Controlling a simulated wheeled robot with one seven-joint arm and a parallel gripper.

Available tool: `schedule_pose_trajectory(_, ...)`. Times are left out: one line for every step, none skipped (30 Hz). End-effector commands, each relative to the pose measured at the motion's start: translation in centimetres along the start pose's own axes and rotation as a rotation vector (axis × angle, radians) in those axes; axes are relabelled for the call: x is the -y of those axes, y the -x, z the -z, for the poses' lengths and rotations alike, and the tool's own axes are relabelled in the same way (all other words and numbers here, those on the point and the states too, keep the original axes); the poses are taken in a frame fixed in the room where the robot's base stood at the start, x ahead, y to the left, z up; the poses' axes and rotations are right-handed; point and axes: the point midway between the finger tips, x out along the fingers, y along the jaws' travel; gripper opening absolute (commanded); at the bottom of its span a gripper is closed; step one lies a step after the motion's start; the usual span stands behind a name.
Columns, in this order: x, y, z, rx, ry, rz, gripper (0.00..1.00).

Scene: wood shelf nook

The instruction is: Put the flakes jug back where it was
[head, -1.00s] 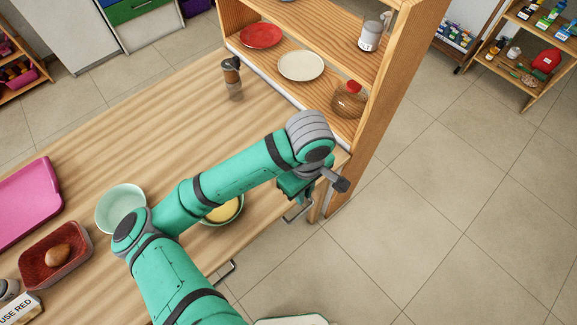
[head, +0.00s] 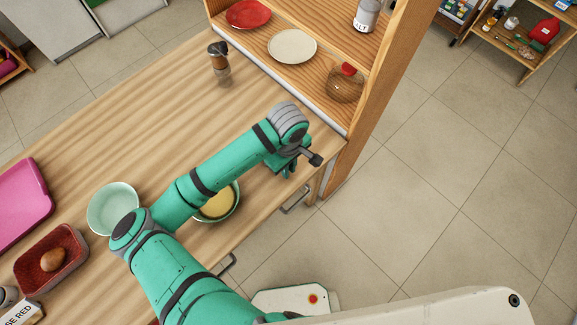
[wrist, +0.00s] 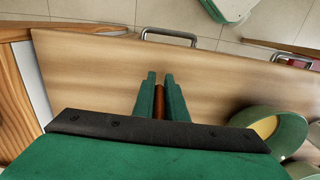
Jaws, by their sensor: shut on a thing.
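My gripper (wrist: 160,76) is shut on a narrow reddish-brown thing (wrist: 159,102), seen between its green fingers in the wrist view. The fingers hide most of this thing, and I cannot tell whether it is part of the flakes jug. In the head view my gripper (head: 288,168) is over the counter's right end, below the shelf unit. A see-through round jug with a red lid (head: 345,85) stands on the lower shelf board. A see-through container with a dark top and brown band (head: 219,64) stands on the counter. I cannot read a flakes label on either.
The wooden counter (head: 130,125) is clear in its middle. A green bowl with yellow contents (head: 217,205) is beside my arm. An empty pale green bowl (head: 112,208), a red dish (head: 51,259) and a pink tray (head: 22,205) lie left. The shelf holds plates (head: 292,46) and a labelled jar (head: 367,15).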

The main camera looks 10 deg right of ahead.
Motion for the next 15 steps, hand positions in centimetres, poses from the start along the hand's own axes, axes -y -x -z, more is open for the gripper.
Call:
schedule_pose_trajectory(-0.03,-0.28,-0.03,-0.001,-0.001,0.001,0.0)
schedule_pose_trajectory(-0.04,-0.37,-0.05,-0.001,-0.002,0.001,0.0)
schedule_pose_trajectory(-0.06,-0.41,-0.06,-0.001,-0.002,0.0,0.0)
schedule_pose_trajectory(-0.07,-0.41,-0.07,-0.001,-0.002,0.0,0.0)
schedule_pose_trajectory(-0.08,-0.4,-0.07,-0.001,-0.003,0.0,0.0)
schedule_pose_trajectory(-0.09,-0.39,-0.08,-0.001,-0.003,0.0,0.0)
schedule_pose_trajectory(-0.1,-0.38,-0.09,-0.001,-0.003,0.0,0.0)
schedule_pose_trajectory(-0.1,-0.38,-0.09,-0.001,-0.003,0.0,0.0)
schedule_pose_trajectory(-0.09,-0.39,-0.09,0.0,-0.003,0.0,0.0)
schedule_pose_trajectory(-0.08,-0.43,-0.09,0.0,-0.002,0.0,0.0)
schedule_pose_trajectory(-0.07,-0.5,-0.08,0.0,-0.001,0.0,0.0)
schedule_pose_trajectory(-0.05,-0.61,-0.07,0.001,0.0,0.0,0.0)
schedule_pose_trajectory(0.02,-0.69,-0.02,0.001,0.001,0.0,0.0)
schedule_pose_trajectory(0.04,-0.72,0.01,0.001,0.001,0.0,0.14)
schedule_pose_trajectory(0.05,-0.69,0.03,0.0,0.001,0.0,0.24)
